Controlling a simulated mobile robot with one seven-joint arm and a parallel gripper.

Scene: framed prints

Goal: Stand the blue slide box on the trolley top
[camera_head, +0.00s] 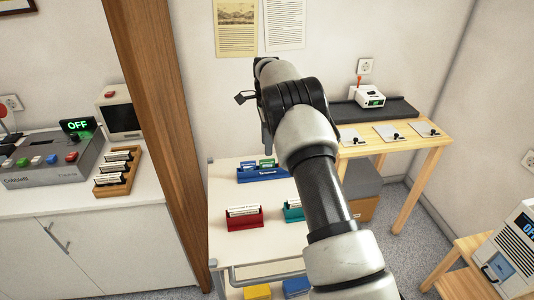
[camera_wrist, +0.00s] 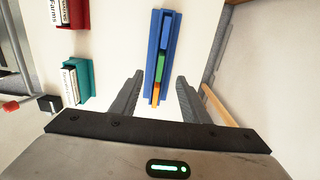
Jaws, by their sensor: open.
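A long blue box (camera_head: 263,174) with green and blue items in it sits at the back of the white trolley top (camera_head: 228,188). It also shows in the wrist view (camera_wrist: 153,45), running lengthwise away from me. A second, plain blue box (camera_head: 296,287) shows partly on the level below the trolley top. My gripper (camera_wrist: 160,76) is open, with a finger on each side of the near end of the long blue box in the wrist view. I cannot tell its height above the box.
A red card box (camera_head: 243,218) and a teal card box (camera_head: 293,212) stand on the trolley top. A yellow box (camera_head: 257,292) is below. A wooden post (camera_head: 160,120) rises at left; a wooden table (camera_head: 410,140) stands at right.

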